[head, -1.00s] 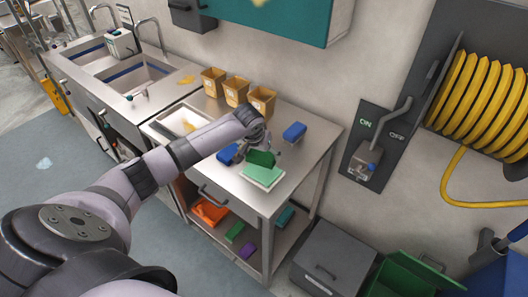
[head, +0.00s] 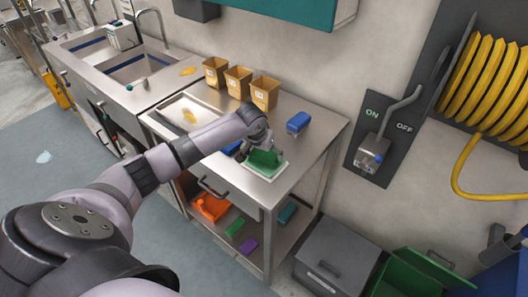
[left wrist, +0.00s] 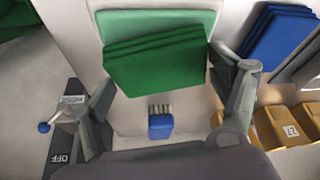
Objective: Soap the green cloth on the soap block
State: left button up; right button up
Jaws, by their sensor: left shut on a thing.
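The green cloth (head: 264,158) is a dark green folded pad. My left gripper (left wrist: 160,62) is shut on it, with a finger at each side of the cloth in the left wrist view. My right gripper is in neither view.
A blue brush (head: 298,122) lies behind the dish, and blue cloths (left wrist: 277,38) lie beside it. Several tan bins (head: 238,82) stand along the wall side. A tray (head: 190,114) is at the table's left.

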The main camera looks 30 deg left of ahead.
aim_at(264, 155)
pick_arm(q)
jog(key=shift+f, duration=0.5)
dwell(0.6)
jog(key=shift+f, duration=0.1)
dwell(2.0)
notch_tip(264, 155, up, 5)
jog(key=p, duration=0.6)
jog(key=shift+r, duration=1.05)
jog(key=shift+d, duration=0.1)
